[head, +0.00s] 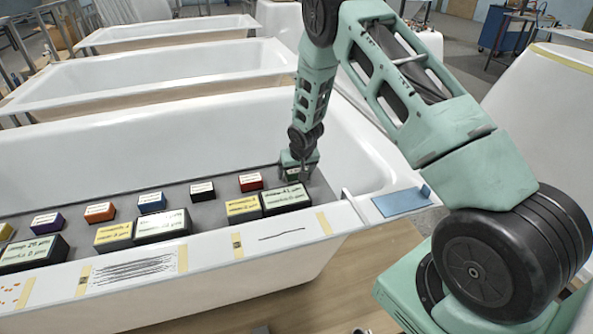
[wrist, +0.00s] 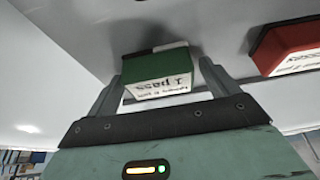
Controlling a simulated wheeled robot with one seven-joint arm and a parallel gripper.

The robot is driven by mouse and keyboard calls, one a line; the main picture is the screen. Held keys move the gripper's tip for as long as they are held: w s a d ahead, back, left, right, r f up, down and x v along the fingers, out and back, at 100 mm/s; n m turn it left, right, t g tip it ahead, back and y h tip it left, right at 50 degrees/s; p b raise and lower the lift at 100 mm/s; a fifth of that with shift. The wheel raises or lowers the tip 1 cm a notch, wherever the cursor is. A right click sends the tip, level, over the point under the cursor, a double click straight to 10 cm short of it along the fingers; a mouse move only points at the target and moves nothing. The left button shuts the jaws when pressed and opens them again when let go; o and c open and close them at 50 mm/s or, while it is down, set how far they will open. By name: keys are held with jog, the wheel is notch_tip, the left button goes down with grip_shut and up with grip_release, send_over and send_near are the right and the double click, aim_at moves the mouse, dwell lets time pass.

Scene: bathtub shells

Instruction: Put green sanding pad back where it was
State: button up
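The green sanding pad (wrist: 158,66) is a small green block with a white label, upside down in the wrist view, reading "1 pass". It lies between the two fingers of my gripper (wrist: 160,80), close to both. Whether the fingers press on it is not clear. In the head view my gripper (head: 299,168) points down at the right end of the grey strip (head: 222,206) in the tub, with the pad's label (head: 293,175) showing among the fingers. Whether the pad rests on the strip or hangs just above it is hard to tell.
A red block (head: 250,182) is left of my gripper, with black (head: 202,190), blue (head: 151,202), orange (head: 100,212) and purple (head: 46,222) blocks further left. Larger labelled boxes (head: 286,200) stand in front. A blue plate (head: 401,202) lies at the right rim.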

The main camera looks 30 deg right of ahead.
jog(key=shift+r, duration=0.25)
jog(key=v, duration=1.2)
jog(key=s+a+r+n+g+y, duration=0.1)
jog(key=s+a+r+n, duration=0.2)
jog(key=a, duration=0.4)
jog(key=s+a+r, duration=0.3)
jog(key=s+a, duration=0.2)
jog(key=a, duration=0.1)
jog(key=s+a+r+n+g+y, duration=0.1)
jog(key=s+a+r+n, duration=0.2)
jog(key=a, duration=0.4)
jog(key=s+a+r+n, duration=0.1)
jog(key=s+a, duration=0.1)
jog(key=s, duration=0.6)
jog(key=s+a+r+n+g, duration=0.1)
jog(key=s+a+r+n, duration=0.1)
jog(key=s, duration=0.6)
jog(key=s+a+r+n+g, duration=0.1)
jog(key=s+a+r, duration=0.1)
jog(key=s, duration=0.6)
jog(key=shift+a+n, duration=0.4)
jog(key=shift+a, duration=0.35)
